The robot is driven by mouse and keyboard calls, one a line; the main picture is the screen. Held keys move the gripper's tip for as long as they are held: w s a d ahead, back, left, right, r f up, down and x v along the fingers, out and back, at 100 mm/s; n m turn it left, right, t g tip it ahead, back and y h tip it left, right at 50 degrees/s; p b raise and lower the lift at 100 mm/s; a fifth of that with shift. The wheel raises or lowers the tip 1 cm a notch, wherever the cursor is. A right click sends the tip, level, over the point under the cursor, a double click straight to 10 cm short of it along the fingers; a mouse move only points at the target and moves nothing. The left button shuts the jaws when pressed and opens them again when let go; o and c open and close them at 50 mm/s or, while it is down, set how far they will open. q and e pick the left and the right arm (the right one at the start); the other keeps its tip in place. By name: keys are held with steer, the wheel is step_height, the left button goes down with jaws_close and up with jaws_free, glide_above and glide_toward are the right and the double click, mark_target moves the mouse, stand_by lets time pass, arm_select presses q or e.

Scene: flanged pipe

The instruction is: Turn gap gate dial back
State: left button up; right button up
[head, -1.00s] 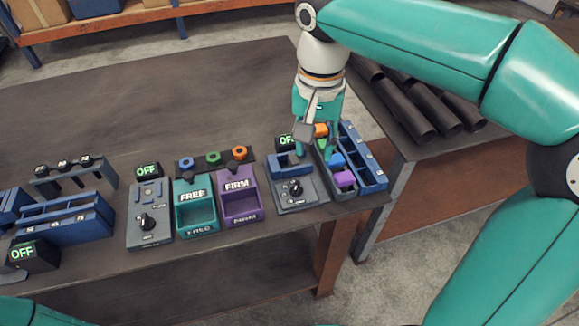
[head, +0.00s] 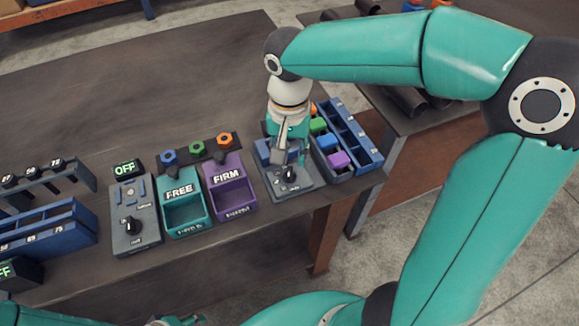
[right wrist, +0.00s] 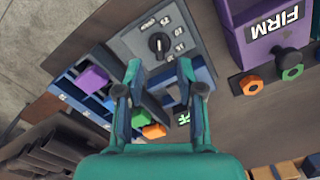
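A grey panel (head: 301,186) with a black dial (head: 290,174) and a blue block stands near the table's right end. The dial also shows in the right wrist view (right wrist: 158,43), with a light pointer mark and markings around it too blurred to read. My right gripper (head: 288,156) points down just above and behind this dial. In the right wrist view its two fingers (right wrist: 161,72) are apart with nothing between them, and the dial lies beyond the tips. A teal part of mine shows at the bottom edge of the head view; I cannot make out the left gripper's fingers.
A second dial panel (head: 135,218) with an OFF display (head: 126,168) stands further left. Between them are the teal FREE bin (head: 184,211) and purple FIRM bin (head: 230,197). A blue rack (head: 352,133) and a tray of coloured blocks stand right of the gripper.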

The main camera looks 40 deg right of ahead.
mark_target(289, 171)
steer(key=shift+f, duration=2.7)
jaws_close()
